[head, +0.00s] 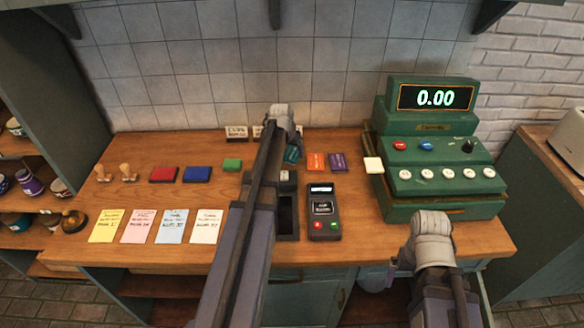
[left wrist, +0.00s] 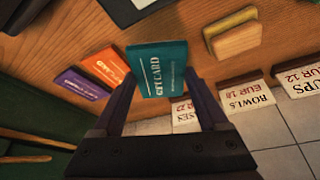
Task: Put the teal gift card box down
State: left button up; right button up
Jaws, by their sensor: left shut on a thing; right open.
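The teal gift card box (left wrist: 158,70) is upright between the two fingertips of my left gripper (left wrist: 160,98), which is shut on it. In the head view the teal box (head: 292,154) shows just right of my left arm, near the back of the counter, beside the orange card box (head: 316,161). The wrist view shows wood around it; I cannot tell whether its bottom touches the counter. My right gripper (head: 433,232) is at the counter's front edge, right of the card reader, apart from the cards. It is open; its fingers are hard to make out.
A purple card box (head: 338,162) stands right of the orange one. Price signs (head: 237,133) line the back edge. The card reader (head: 323,212) is in front, the green cash register (head: 438,176) to the right.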

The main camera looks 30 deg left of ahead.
aim_at(291, 156)
pick_arm(q)
jog(key=shift+f+b, duration=1.8)
jog(key=shift+f, duration=0.3)
jog(key=shift+f, duration=0.25)
jog(key=o, duration=1.2)
jog(key=shift+r, duration=0.1)
jog(key=shift+o, duration=0.2)
jog(key=shift+d, duration=0.1)
jog(key=shift+r, duration=0.15)
